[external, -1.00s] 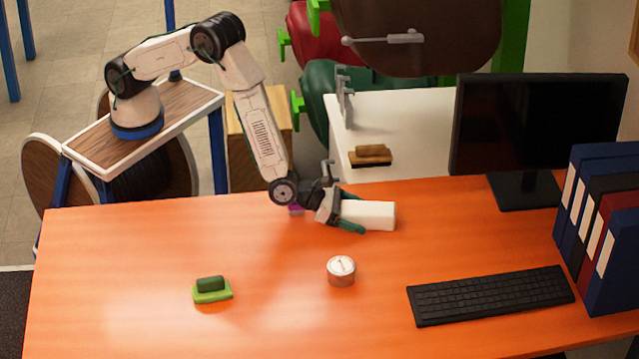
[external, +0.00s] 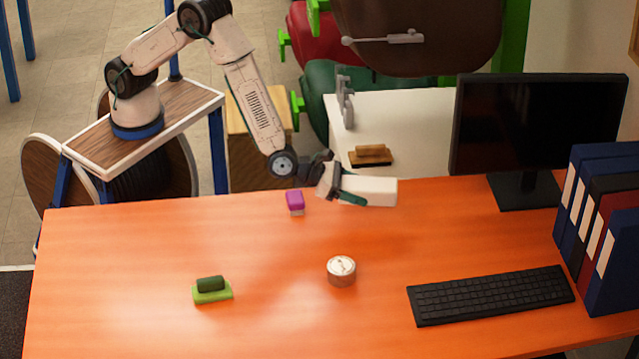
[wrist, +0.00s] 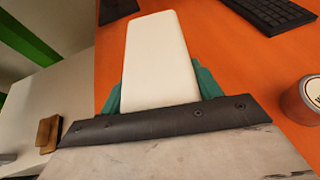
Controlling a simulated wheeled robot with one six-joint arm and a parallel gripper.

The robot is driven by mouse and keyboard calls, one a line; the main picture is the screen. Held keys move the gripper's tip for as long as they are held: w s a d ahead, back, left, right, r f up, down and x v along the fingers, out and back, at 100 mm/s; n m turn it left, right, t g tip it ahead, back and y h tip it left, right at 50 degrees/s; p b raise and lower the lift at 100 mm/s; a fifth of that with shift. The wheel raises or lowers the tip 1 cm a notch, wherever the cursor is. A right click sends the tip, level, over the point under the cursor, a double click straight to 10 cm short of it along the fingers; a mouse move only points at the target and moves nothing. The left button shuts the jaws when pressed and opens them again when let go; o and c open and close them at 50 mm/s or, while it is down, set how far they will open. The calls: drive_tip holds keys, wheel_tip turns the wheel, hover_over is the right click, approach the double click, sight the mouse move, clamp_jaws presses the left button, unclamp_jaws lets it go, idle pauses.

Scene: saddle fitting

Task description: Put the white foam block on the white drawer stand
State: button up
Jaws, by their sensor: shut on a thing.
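The white foam block (external: 369,190) is a long pale bar held in my gripper (external: 350,197). It sticks out to the right, above the back part of the orange table. In the wrist view the block (wrist: 156,62) lies between the two green fingers of my gripper (wrist: 160,90), which touch its sides. The white drawer stand (external: 415,118) is behind the table, and its pale top is seen beyond the block. A brown brush (external: 371,155) lies on the stand's near left part, and a grey metal tool (external: 345,97) stands at its left edge.
On the orange table (external: 130,260) are a purple brush (external: 295,201), a green brush (external: 212,290), a round tin (external: 341,270) and a keyboard (external: 490,295). A monitor (external: 538,125) and several binders (external: 600,225) stand at the right. The stand's middle top is clear.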

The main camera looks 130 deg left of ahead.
drive_tip(key=shift+s+r, duration=0.2)
drive_tip(key=shift+r, duration=0.2)
drive_tip(key=s, duration=0.1)
drive_tip(key=s+d, duration=0.1)
drive_tip(key=s, duration=0.1)
drive_tip(key=shift+s+d+r+h, duration=0.2)
drive_tip(key=shift+d+r+h, duration=0.1)
drive_tip(key=shift+d+r, duration=0.05)
drive_tip(key=s+d+r+m+t+h, duration=0.1)
drive_tip(key=s+d+r+m+h, duration=0.1)
drive_tip(key=s+d+r, duration=0.7)
drive_tip(key=shift+s+d+m+h, duration=0.3)
drive_tip(key=shift+s+d+m, duration=0.05)
drive_tip(key=shift+s+m, duration=0.2)
drive_tip(key=shift+r, duration=0.1)
